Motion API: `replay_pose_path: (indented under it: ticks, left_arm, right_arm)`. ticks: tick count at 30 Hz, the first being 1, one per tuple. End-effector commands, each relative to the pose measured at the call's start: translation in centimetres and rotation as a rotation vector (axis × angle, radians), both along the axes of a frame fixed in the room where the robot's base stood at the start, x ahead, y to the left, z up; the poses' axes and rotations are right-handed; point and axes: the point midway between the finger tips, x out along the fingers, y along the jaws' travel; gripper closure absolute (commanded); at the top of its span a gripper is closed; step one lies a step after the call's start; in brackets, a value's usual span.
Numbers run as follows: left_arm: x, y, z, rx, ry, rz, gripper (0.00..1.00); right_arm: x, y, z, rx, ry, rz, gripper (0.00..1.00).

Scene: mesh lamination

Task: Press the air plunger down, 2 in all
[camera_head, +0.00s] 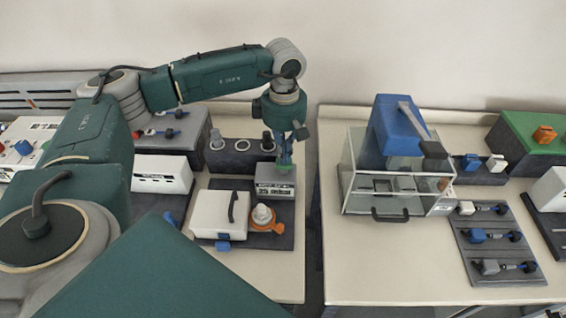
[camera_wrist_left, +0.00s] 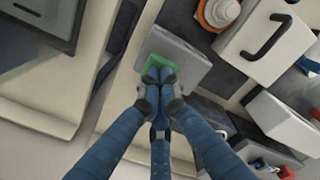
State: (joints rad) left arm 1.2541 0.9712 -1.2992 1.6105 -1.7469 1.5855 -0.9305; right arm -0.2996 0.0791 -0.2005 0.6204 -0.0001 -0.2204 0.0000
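My left gripper (camera_head: 285,160) points straight down over a small grey box with a display (camera_head: 276,190) on the left table. In the left wrist view its blue fingers (camera_wrist_left: 160,72) are drawn together at the tips. The tips are at a green piece (camera_wrist_left: 153,62) on top of the grey box (camera_wrist_left: 185,58); the fingers partly hide this piece, and I cannot tell whether it is pressed down. No part is clearly recognisable as the air plunger. My right gripper is not in view.
A white box with a black handle (camera_head: 220,214) and an orange-based white knob (camera_head: 263,217) stand close by. A dark holder with cylinders (camera_head: 240,150) is behind. A gap separates the right table (camera_head: 350,270), which carries a clear enclosure (camera_head: 376,205).

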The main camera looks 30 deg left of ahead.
Motion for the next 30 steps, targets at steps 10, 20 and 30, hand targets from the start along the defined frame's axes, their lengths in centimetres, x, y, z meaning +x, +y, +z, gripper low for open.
replay_pose_path:
  ticks: [10,20,30]
  left_arm:
    - [0.0,0.0,-1.1,0.000,0.001,0.000,1.00]
    - [0.0,0.0,-2.8,0.000,0.001,-0.001,1.00]
    - [-0.1,0.0,-2.6,0.000,0.002,-0.001,1.00]
  right_arm:
    - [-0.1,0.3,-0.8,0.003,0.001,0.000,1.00]
    - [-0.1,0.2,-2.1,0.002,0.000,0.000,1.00]
    - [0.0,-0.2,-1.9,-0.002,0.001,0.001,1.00]
